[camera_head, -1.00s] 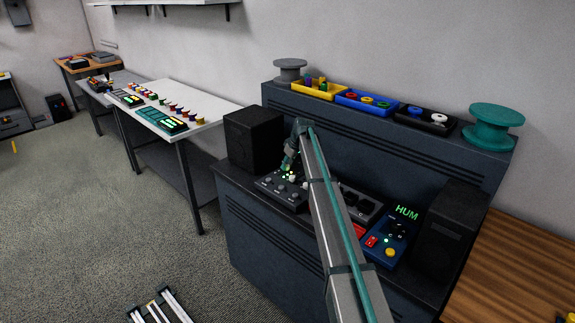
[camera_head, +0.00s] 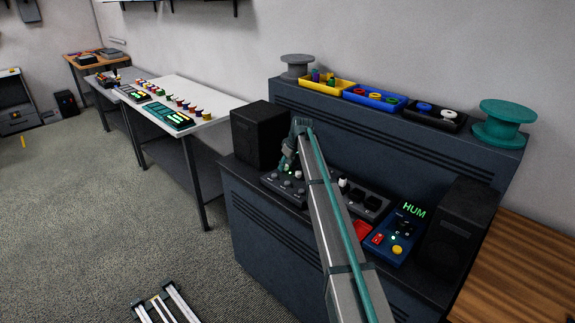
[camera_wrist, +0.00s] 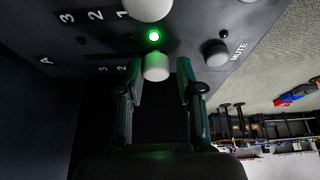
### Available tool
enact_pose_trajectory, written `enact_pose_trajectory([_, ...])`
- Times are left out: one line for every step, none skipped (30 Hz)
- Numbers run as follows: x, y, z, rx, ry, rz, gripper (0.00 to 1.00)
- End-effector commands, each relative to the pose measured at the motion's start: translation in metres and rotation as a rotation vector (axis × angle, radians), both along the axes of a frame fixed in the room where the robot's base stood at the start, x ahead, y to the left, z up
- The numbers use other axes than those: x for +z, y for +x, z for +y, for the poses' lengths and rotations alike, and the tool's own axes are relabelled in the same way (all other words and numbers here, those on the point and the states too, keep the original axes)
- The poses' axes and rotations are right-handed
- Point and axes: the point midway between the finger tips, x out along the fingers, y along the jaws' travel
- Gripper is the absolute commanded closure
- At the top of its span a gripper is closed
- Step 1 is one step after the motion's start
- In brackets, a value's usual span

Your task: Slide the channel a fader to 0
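The dark mixer panel (camera_head: 284,190) lies on the desk, with my gripper (camera_head: 288,162) low over its back part. In the wrist view, my gripper (camera_wrist: 160,66) is open, with one finger on each side of a white fader cap (camera_wrist: 156,68). The cap sits nearer the left finger, with a clear gap on its right; contact cannot be told. The letter A (camera_wrist: 45,60) and numerals 3 and 2 are printed in line with this cap. The left finger covers the panel beside it. A second white cap (camera_wrist: 150,8) is at the top edge.
A green light (camera_wrist: 153,37) glows between the caps. A grey MUTE button (camera_wrist: 215,54) stands right of the right finger. A black speaker (camera_head: 259,134) stands left of the mixer; a blue box reading HUM (camera_head: 398,236) lies to its right.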

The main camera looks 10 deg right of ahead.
Motion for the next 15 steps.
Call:
enact_pose_trajectory([-0.0004,-0.0014,0.0010,0.001,0.001,0.002,0.54])
enact_pose_trajectory([-0.0004,-0.0013,0.0009,0.001,0.001,0.002,0.49])
enact_pose_trajectory([-0.0004,-0.0011,0.0006,0.000,0.000,0.001,0.46])
enact_pose_trajectory([-0.0003,-0.0010,0.0005,0.000,0.001,0.001,0.46])
enact_pose_trajectory([-0.0003,-0.0008,0.0003,0.000,0.000,0.000,0.46])
enact_pose_trajectory([-0.0002,-0.0005,0.0001,0.000,0.000,0.000,0.46])
enact_pose_trajectory([-0.0002,-0.0004,0.0000,0.000,0.000,0.000,0.46])
enact_pose_trajectory([-0.0002,-0.0004,0.0000,0.000,-0.001,-0.001,0.46])
enact_pose_trajectory([-0.0001,-0.0002,-0.0002,0.000,-0.001,-0.001,0.46])
enact_pose_trajectory([-0.0001,-0.0002,-0.0003,0.000,-0.001,-0.001,0.46])
enact_pose_trajectory([0.0001,-0.0002,-0.0004,0.000,-0.001,-0.001,0.46])
enact_pose_trajectory([0.0008,-0.0002,-0.0006,-0.001,-0.001,-0.002,0.46])
enact_pose_trajectory([0.0017,-0.0005,-0.0009,-0.001,-0.001,-0.002,0.46])
enact_pose_trajectory([0.0029,-0.0010,-0.0013,-0.001,-0.001,-0.002,0.46])
enact_pose_trajectory([0.0055,-0.0017,-0.0020,-0.001,-0.001,-0.002,0.46])
